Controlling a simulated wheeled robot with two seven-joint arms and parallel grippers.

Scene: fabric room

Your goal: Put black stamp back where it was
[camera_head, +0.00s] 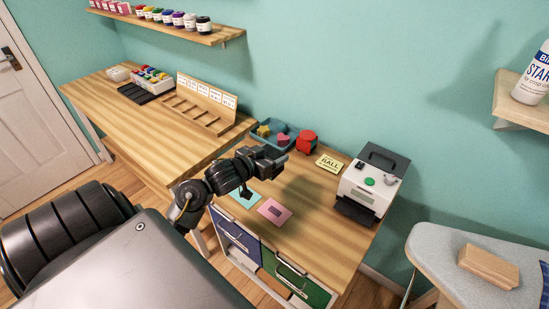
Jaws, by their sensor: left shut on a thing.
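My left gripper (272,157) reaches in over the wooden desk (325,215), just in front of the blue tray (290,129). It is shut on a small dark thing, taken to be the black stamp; black against black, its outline is hard to tell from the fingers. The tray holds yellow, pink and teal shapes. A red object (306,142) stands right of the tray. A teal card (245,195) and a pink card (275,211) with a dark mark lie nearer the front. My right gripper is not in view.
A yellow note (328,164) lies right of the red object. A white and black machine (370,187) stands at the desk's right end. A wooden rack (205,105) stands on the left table. The desk's front right is clear.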

